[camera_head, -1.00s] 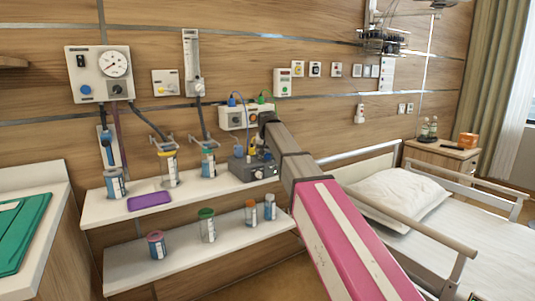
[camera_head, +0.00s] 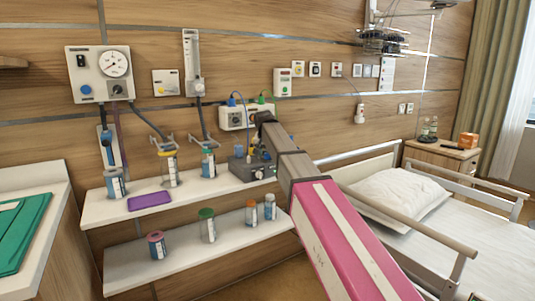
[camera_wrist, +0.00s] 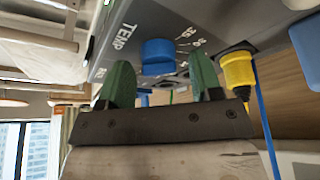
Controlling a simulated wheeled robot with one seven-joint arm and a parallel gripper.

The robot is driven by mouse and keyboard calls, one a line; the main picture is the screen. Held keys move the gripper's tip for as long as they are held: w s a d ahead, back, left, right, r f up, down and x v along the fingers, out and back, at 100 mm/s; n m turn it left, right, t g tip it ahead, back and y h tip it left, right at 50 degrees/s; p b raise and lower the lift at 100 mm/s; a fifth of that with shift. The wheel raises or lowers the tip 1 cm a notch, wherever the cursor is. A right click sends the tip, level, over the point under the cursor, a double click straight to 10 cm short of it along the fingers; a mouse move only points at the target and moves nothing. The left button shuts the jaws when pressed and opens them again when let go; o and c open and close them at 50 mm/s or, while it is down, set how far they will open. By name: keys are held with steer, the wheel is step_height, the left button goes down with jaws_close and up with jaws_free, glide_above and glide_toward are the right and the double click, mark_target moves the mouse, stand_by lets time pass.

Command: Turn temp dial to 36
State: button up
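The blue temp dial (camera_wrist: 158,55) sticks out of a dark grey unit (camera_wrist: 190,15) in the wrist view, with "TEMP" printed on its left. Small white numbers stand to its right, partly covered and hard to read. My gripper (camera_wrist: 161,78) has its two green fingers apart, one on each side of the dial, with their tips near its outer end. I cannot tell whether either finger touches it. In the head view the grey unit (camera_head: 250,173) sits at the right end of the upper shelf. My arm partly covers it, and the dial cannot be made out there.
The upper shelf (camera_head: 105,208) also holds jars and a purple tray (camera_head: 149,201). A wall panel (camera_head: 233,118) is above the unit, and a bed (camera_head: 480,235) stands at right.

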steer(key=v, duration=1)
steer(key=shift+r, duration=0.4)
steer(key=shift+s, duration=0.1)
